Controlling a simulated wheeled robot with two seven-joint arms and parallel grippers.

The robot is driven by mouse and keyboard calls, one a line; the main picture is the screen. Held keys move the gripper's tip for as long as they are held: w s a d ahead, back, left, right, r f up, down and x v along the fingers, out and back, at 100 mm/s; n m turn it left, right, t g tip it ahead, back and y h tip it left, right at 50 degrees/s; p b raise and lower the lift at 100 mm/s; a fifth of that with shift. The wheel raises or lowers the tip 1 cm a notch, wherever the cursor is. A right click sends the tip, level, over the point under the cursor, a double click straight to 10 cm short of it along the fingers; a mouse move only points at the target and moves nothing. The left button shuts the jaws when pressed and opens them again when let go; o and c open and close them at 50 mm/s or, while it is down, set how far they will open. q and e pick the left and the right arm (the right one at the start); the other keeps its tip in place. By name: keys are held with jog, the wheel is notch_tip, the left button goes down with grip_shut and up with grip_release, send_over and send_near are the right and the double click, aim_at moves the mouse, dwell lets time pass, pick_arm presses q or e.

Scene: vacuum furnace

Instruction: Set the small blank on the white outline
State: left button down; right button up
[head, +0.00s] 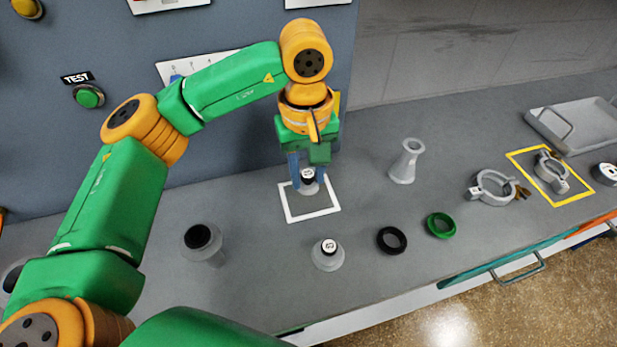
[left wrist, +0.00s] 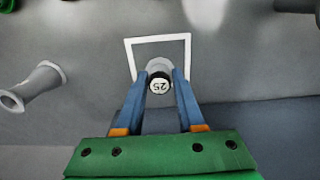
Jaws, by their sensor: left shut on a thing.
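The white outline (head: 313,216) is a square frame on the grey bench, and it also shows in the left wrist view (left wrist: 158,39). My left gripper (head: 308,183) points down over the back part of the outline. It is shut on a small grey blank (head: 309,188) with a black-and-white top. In the left wrist view the blank's label (left wrist: 159,86) reads 25, upside down, between the two blue fingers. The blank covers part of the outline's back edge; I cannot tell whether it touches the bench. A similar, larger blank (head: 327,256) stands in front of the outline. My right gripper is not in view.
A black ring (head: 391,241) and a green ring (head: 441,226) lie to the right. A grey flared tube (head: 405,162) stands behind them. Clamps (head: 493,187), a yellow outline (head: 580,197) and a tray (head: 577,124) are farther right. A dark-mouthed fitting (head: 203,242) stands at left.

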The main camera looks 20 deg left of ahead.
aim_at(308, 185)
pick_arm(q)
jog(key=shift+w+f+p, duration=0.2)
jog(key=shift+f+p, duration=0.3)
jog(key=shift+f, duration=1.4)
jog(key=shift+f, duration=0.1)
jog(key=c, duration=0.5)
grip_release()
notch_tip(308, 185, up, 12)
jog(key=shift+a+r, duration=0.1)
jog(key=shift+r, duration=0.1)
jog(key=shift+f, duration=0.1)
